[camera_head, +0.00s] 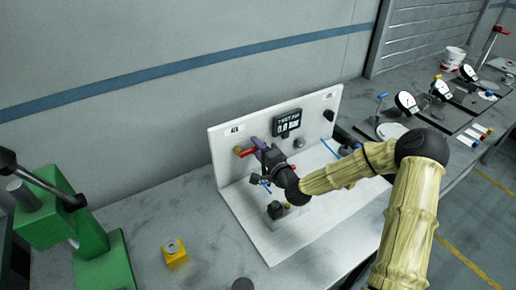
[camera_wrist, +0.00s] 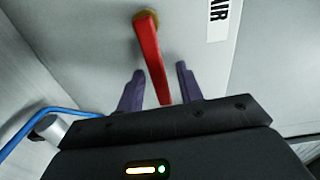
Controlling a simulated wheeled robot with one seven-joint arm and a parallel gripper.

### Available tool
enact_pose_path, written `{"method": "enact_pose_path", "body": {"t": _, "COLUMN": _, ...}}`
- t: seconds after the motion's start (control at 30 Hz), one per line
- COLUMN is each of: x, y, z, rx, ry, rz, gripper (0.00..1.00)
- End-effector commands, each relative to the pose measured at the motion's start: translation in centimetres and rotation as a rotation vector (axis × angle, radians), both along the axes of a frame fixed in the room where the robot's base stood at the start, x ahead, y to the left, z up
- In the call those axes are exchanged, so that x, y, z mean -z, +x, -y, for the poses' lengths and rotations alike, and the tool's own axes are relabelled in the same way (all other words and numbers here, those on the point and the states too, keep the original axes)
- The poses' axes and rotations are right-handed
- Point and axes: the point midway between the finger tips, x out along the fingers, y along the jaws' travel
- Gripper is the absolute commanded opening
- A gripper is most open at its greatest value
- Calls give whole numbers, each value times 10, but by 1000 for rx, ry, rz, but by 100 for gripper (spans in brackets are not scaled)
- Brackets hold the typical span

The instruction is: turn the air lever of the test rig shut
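The air lever (camera_wrist: 151,58) is a red handle on a brass pivot on the rig's white upright panel. In the wrist view it hangs down from the pivot, slightly tilted, beside a label reading "AIR". My gripper (camera_wrist: 159,82) is open, with one purple finger on each side of the lever's lower part and visible gaps on both sides. In the head view the red lever (camera_head: 243,152) shows at the panel's left, and my gripper (camera_head: 258,144) is right beside it. The test rig (camera_head: 226,139) is a white panel and base with a small dark display.
A blue hose (camera_wrist: 40,122) runs at the wrist view's left. A green press (camera_head: 95,240) and a yellow block (camera_head: 174,254) stand on the bench to the left. Dial gauges (camera_head: 406,102) stand at the right. A dark knob (camera_head: 275,209) sits on the rig base below my gripper.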

Motion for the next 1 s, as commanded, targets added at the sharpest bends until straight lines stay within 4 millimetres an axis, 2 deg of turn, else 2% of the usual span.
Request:
{"method": "enact_pose_path", "body": {"t": 0.07, "x": 0, "y": 0, "z": 0, "rx": 0, "ry": 0, "rz": 0, "gripper": 36}}
{"method": "enact_pose_path", "body": {"t": 0.2, "x": 0, "y": 0, "z": 0, "rx": 0, "ry": 0, "rz": 0, "gripper": 9}}
{"method": "enact_pose_path", "body": {"t": 0.27, "x": 0, "y": 0, "z": 0, "rx": 0, "ry": 0, "rz": 0, "gripper": 0}}
{"method": "enact_pose_path", "body": {"t": 0.83, "x": 5, "y": 0, "z": 1, "rx": 1, "ry": 59, "rz": -42, "gripper": 0}}
{"method": "enact_pose_path", "body": {"t": 0.87, "x": 5, "y": 0, "z": 1, "rx": 1, "ry": 59, "rz": -42, "gripper": 19}}
{"method": "enact_pose_path", "body": {"t": 0.9, "x": 5, "y": -1, "z": 1, "rx": 1, "ry": 59, "rz": -43, "gripper": 26}}
{"method": "enact_pose_path", "body": {"t": 0.97, "x": 5, "y": 0, "z": 1, "rx": 1, "ry": 59, "rz": -42, "gripper": 36}}
{"method": "enact_pose_path", "body": {"t": 1.0, "x": 5, "y": 0, "z": 1, "rx": 1, "ry": 59, "rz": -42, "gripper": 36}}
